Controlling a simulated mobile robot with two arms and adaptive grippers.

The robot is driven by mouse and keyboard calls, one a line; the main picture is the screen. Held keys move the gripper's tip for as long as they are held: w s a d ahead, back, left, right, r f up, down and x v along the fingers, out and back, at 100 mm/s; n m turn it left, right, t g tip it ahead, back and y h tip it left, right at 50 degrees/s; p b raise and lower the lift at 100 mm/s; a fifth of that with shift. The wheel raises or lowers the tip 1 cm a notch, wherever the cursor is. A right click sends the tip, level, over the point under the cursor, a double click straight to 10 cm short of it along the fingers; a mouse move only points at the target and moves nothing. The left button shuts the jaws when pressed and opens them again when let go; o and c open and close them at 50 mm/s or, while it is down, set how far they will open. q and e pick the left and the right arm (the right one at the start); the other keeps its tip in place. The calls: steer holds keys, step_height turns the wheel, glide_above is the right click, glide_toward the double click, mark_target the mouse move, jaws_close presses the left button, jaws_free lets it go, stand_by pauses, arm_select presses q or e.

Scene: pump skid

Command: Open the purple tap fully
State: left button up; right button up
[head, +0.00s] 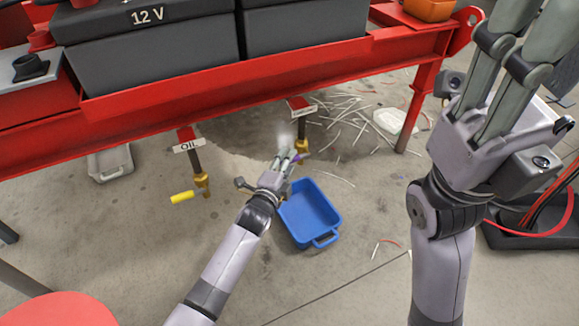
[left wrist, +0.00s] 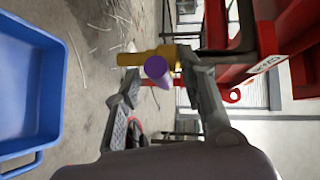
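The purple tap's handle (head: 300,158) shows just beyond my left fingertips, under the red frame, on a brass body (head: 302,145) at the end of a dark pipe. In the left wrist view the purple handle (left wrist: 158,70) points towards the camera, with the brass valve body (left wrist: 135,59) behind it. My left gripper (head: 291,157) is open, with one finger on each side of the handle in the left wrist view (left wrist: 160,82). I cannot tell whether either finger touches it. My right gripper (head: 515,65) is raised at the right, its fingertips cut off by the picture's top edge.
A blue tray (head: 311,210) stands on the floor below the purple tap. A yellow-handled tap (head: 183,197) hangs to the left under an OIL sign (head: 188,145). White strips (head: 345,115) litter the floor behind.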

arm_select(q)
steer(key=shift+b+x, duration=0.3)
steer(key=shift+x, duration=0.7)
steer(key=shift+c, duration=0.4)
jaws_close()
